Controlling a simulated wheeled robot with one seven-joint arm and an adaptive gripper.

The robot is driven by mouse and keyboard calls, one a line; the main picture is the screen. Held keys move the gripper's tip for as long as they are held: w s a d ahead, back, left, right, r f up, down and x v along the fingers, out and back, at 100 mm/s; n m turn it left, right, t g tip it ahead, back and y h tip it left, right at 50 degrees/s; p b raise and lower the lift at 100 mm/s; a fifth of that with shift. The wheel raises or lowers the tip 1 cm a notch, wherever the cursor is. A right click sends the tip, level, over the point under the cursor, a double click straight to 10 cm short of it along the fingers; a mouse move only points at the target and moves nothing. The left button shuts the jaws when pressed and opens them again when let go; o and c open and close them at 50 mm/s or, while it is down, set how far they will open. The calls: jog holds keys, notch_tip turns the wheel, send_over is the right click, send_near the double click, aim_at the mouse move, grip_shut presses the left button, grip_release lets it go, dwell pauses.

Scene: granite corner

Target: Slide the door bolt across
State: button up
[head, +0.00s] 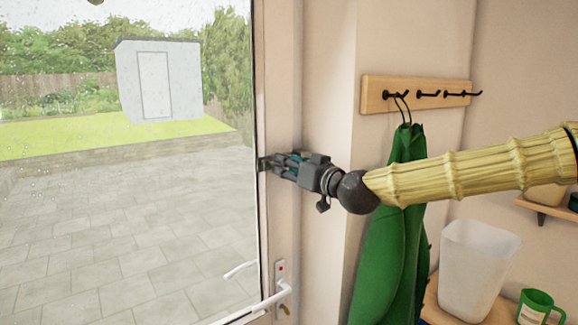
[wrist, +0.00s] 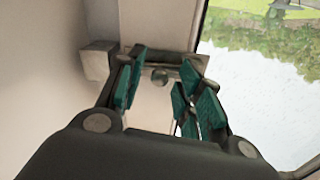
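The door bolt (wrist: 160,75) shows in the wrist view as a round grey knob on a dark metal fitting, at the edge of the glazed door (head: 264,225). In the head view a dark bit of the fitting (head: 263,164) shows at the door edge, and my gripper hides the rest. My gripper (head: 280,161) reaches left to it. In the wrist view its teal-padded fingers (wrist: 164,72) are apart, one side left of the knob and the other right. I see gaps between pads and knob; the exact depth is hard to tell.
A pale block (wrist: 97,62) sits left of the fingers in the wrist view. The white door handle (head: 270,300) is below my gripper. A green garment (head: 385,255) hangs from a hook rail (head: 372,94) behind my arm. A white bin (head: 476,268) and green mug (head: 538,308) stand lower right.

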jog(key=shift+c, duration=0.3)
grip_shut()
jog(key=shift+d+f+b, duration=0.1)
jog(key=shift+b, duration=0.25)
jog(key=shift+w+d+b, duration=0.3)
jog(key=shift+b, duration=0.25)
jog(key=shift+o, duration=0.3)
grip_release()
jog(key=shift+d, duration=0.1)
